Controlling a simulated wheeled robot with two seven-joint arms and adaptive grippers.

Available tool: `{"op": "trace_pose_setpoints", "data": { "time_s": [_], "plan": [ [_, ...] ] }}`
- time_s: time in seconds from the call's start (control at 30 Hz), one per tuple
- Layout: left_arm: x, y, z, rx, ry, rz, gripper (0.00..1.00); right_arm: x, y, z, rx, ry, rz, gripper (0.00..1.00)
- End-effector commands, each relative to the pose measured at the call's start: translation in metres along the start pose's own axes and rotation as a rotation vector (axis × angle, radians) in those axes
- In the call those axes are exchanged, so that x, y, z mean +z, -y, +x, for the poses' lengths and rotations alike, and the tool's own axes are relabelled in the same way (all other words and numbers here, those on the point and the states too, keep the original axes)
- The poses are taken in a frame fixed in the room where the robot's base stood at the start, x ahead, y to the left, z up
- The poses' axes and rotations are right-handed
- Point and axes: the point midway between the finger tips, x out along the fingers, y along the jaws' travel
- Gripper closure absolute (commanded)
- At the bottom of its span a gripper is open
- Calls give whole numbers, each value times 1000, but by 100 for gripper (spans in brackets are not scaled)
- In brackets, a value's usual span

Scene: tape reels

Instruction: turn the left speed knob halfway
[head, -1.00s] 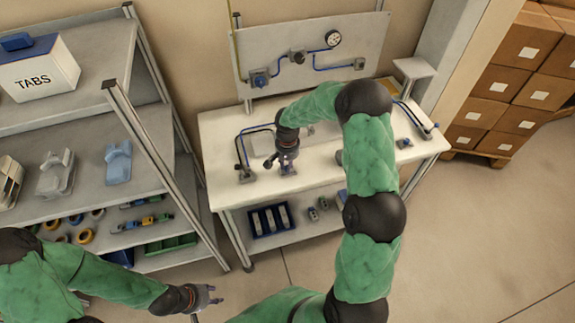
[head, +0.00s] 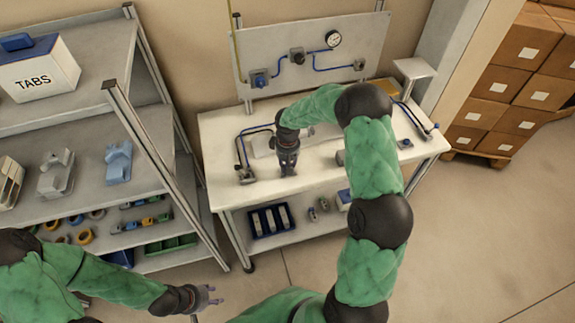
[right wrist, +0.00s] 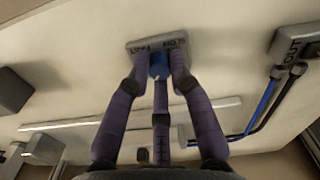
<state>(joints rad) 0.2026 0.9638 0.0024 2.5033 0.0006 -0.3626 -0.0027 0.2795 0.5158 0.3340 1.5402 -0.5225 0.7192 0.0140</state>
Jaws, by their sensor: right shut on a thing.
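The left speed knob is a blue knob (right wrist: 158,66) on a small grey plate (right wrist: 135,47) with SLOW and FAST lettering, upside down in the right wrist view. My right gripper (right wrist: 162,72) has its purple-grey fingers closed around the knob, hiding much of it. Its turn angle cannot be read. In the head view my right gripper (head: 288,168) points down at the white bench (head: 330,180) and covers the knob. My left gripper (head: 211,297) is low in the head view, away from the bench, with its fingers parted and empty.
A grey block (right wrist: 298,42) marked OUT with blue and black hoses is beside the plate. Another small blue knob (head: 405,143) is at the bench's right. A panel (head: 310,55) with a gauge stands behind. A shelf rack (head: 150,140) is left of the bench.

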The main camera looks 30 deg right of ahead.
Motion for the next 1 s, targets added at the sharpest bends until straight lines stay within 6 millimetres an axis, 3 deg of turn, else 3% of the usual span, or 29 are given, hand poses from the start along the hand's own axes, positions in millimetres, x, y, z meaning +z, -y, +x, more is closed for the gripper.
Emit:
{"op": "trace_pose_setpoints", "data": {
  "time_s": [0.5, 1.0],
  "plan": [
    [0, -3, -8, 0, 0, 0, 60, 4, 0, 2, -5, 11, -450, 100],
    [0, -4, -11, 0, 0, 0, 60, 4, 0, 3, -5, 11, -641, 100]
  ]
}}
